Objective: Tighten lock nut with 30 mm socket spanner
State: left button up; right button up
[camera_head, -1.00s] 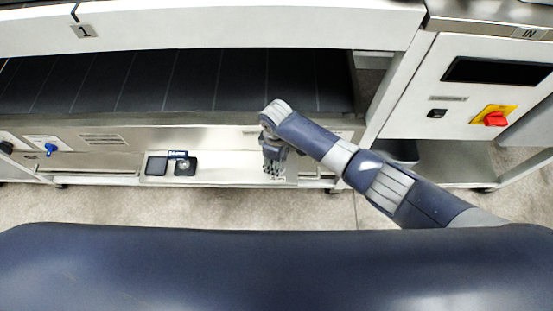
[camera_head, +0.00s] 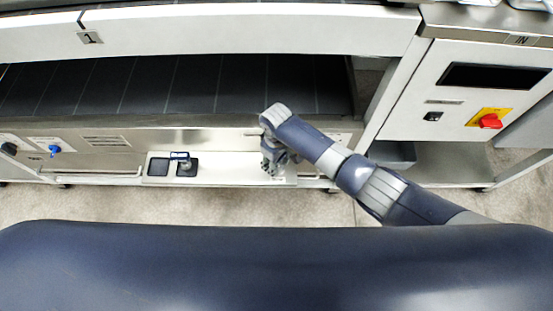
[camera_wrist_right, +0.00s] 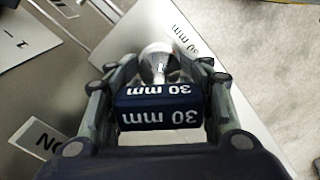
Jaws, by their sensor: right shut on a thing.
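My right gripper (camera_head: 270,170) is over the right part of the low white shelf in the head view. In the right wrist view, my right gripper (camera_wrist_right: 160,105) is shut on the 30 mm socket spanner (camera_wrist_right: 160,118), holding its dark blue handle between both fingers. The handle carries white "30 mm" lettering. The spanner's shiny metal shaft (camera_wrist_right: 157,62) shows beyond the handle; its far end is hidden. I cannot make out the lock nut in either view. My left gripper is not in view.
Another blue-topped tool (camera_head: 181,157) stands at dark square pads on the white shelf (camera_head: 225,172). The dark conveyor belt (camera_head: 190,85) is above the shelf. A control cabinet with a red switch (camera_head: 490,121) stands at the right. A white label (camera_wrist_right: 190,38) shows in the wrist view.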

jog(key=shift+m, duration=0.3)
jog(key=shift+r+m+p, duration=0.1)
jog(key=shift+m+p, duration=0.55)
jog(key=shift+m, duration=1.15)
jog(key=shift+m+p, duration=0.4)
jog(key=shift+m, duration=0.6)
